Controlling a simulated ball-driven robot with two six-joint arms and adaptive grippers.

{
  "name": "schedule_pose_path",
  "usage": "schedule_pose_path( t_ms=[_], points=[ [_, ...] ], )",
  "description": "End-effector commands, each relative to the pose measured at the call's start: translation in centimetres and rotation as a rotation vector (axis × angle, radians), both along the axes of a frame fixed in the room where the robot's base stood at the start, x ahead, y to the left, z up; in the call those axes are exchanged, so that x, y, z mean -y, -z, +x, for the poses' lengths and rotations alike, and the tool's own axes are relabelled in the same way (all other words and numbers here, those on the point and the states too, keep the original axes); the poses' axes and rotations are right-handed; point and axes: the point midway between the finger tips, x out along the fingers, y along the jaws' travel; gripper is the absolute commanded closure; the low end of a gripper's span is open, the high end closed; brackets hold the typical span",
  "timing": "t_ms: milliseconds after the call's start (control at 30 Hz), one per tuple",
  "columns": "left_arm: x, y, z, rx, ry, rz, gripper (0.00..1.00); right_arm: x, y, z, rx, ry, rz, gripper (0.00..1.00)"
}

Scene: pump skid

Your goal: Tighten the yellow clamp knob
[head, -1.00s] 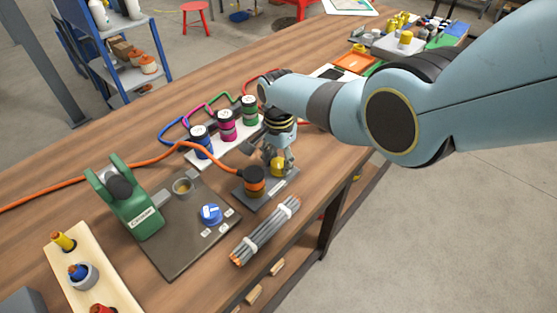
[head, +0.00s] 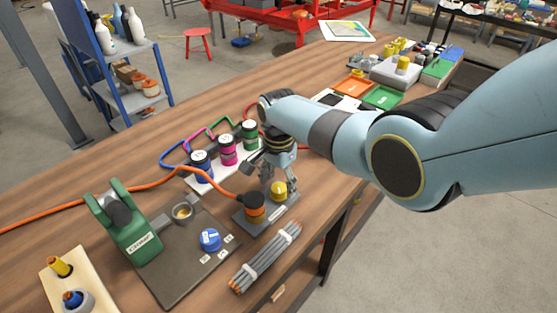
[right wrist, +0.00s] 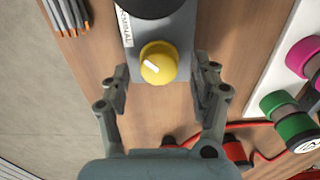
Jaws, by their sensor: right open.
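The yellow clamp knob (head: 278,190) sits on a small grey block (head: 262,214) beside an orange-and-black round fitting (head: 254,207). In the right wrist view the knob (right wrist: 158,63) shows a white pointer mark on its face. My right gripper (head: 271,178) is just behind and above the knob in the head view, fingers spread. In the right wrist view its open fingers (right wrist: 161,88) stand to either side of the knob, with clear gaps and no visible contact. My left gripper is not in view.
An orange hose (head: 150,184) runs to the fitting. Several coloured connectors (head: 227,150) stand on a white rail behind. A green clamp device (head: 130,225) and a blue knob (head: 209,239) are on a dark plate at left. A bundle of grey rods (head: 266,257) lies in front.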

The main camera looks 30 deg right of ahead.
Motion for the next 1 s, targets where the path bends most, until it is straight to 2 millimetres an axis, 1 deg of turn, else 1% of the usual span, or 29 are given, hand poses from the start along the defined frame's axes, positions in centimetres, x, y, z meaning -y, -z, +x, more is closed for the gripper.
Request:
schedule_pose_path(
  t_ms=[167, 400, 500, 600, 700, 1000],
  points=[
    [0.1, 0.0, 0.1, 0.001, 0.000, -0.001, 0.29, 0.0, -3.1, 0.0, 0.005, 0.000, 0.000, 0.37],
    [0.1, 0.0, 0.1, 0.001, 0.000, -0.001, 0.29, 0.0, -8.1, 0.0, 0.004, 0.000, -0.001, 0.37],
    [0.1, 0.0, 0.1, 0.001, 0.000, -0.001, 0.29, 0.0, -9.4, 0.1, 0.004, 0.000, -0.001, 0.37],
    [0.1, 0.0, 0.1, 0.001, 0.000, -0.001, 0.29, 0.0, -10.2, 0.0, 0.002, 0.001, 0.000, 0.37],
    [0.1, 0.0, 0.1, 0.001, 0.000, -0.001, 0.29, 0.0, -10.5, 0.0, 0.001, 0.001, -0.001, 0.37],
    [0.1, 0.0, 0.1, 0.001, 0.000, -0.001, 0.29, 0.0, -10.4, 0.0, 0.001, 0.001, 0.000, 0.37]
  ],
)
